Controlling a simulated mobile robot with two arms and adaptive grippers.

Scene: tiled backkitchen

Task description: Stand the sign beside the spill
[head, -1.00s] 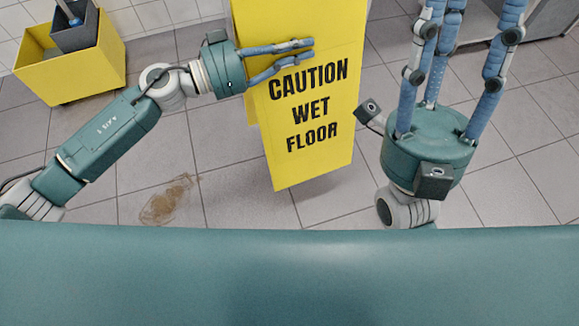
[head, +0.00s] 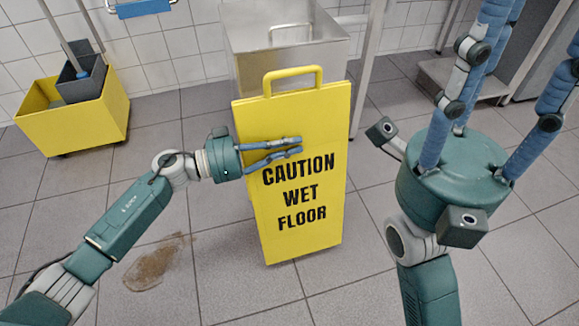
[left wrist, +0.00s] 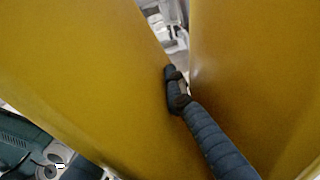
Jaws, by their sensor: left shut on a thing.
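The yellow sign (head: 300,235) reads "CAUTION WET FLOOR" and has a handle on top. It is upright in the middle of the head view; I cannot tell if its foot touches the floor. My left gripper (head: 298,146) is shut on the sign, reaching in from its left edge. In the left wrist view a blue finger (left wrist: 210,135) lies between two yellow panels (left wrist: 90,80). The brown spill (head: 153,265) is on the tiles to the left of the sign, apart from it. My right gripper (head: 525,45) has spread fingers pointing up, tips partly cut off.
A yellow mop bucket (head: 75,120) with a grey insert stands at the back left. A steel sink (head: 285,50) is behind the sign. A low steel shelf (head: 465,78) is at the back right. Tiled floor around the spill is clear.

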